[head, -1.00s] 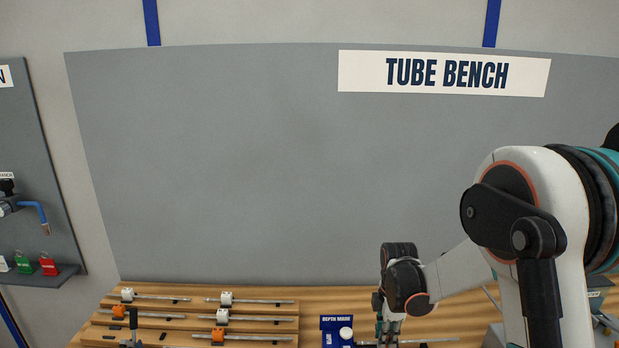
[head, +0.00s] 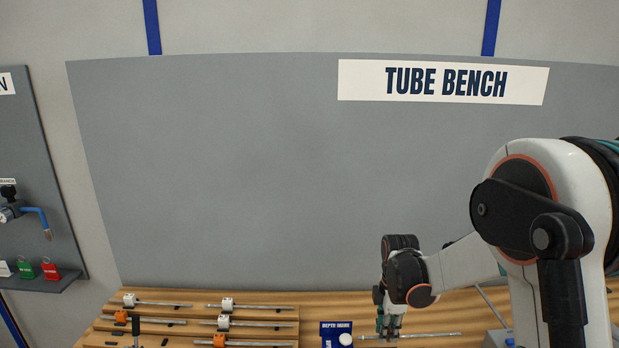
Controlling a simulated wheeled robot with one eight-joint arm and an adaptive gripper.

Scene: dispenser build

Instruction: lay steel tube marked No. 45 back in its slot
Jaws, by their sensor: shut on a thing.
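My gripper (head: 388,334) is at the lower middle of the head view, pointing down over the bench. It is shut on a thin steel tube (head: 435,335), which lies roughly level and sticks out to both sides of the fingers. No number can be read on this tube. The wooden rack (head: 190,311) with slots is at the lower left. The lower rack rows are cut off by the picture edge.
A blue block labelled DEPTH MARK (head: 336,330) with a white round part stands just left of my gripper. Bare wooden bench (head: 460,305) shows behind the tube. A grey backboard (head: 270,180) rises behind the bench. A grey fixture (head: 497,338) is at the lower right.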

